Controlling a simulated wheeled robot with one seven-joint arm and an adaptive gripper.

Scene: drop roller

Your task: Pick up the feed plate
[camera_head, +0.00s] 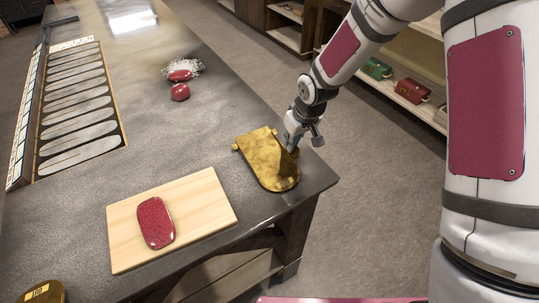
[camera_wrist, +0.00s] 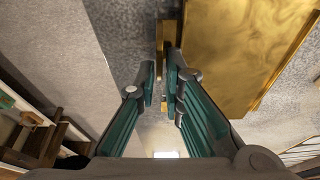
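The feed plate (camera_head: 262,158), a gold metal plate with a rounded front end and small side lugs, lies flat near the table's right corner. In the wrist view, its broad gold face (camera_wrist: 235,50) fills the upper right, with a narrow gold strip beside it. My gripper (camera_head: 291,146) is at the plate's right edge, reaching down from the upper right. In the wrist view my gripper's fingers (camera_wrist: 162,80) are close together, with the narrow gold strip between them. They appear shut on it, though contact is partly hidden.
A wooden board (camera_head: 205,207) with a red speckled block (camera_head: 155,223) lies in front of the plate. Red round pieces (camera_head: 180,91) lie farther back. A slotted panel (camera_head: 80,105) runs along the left. Another gold piece (camera_head: 42,292) is at the lower left. Shelves (camera_head: 410,95) stand behind.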

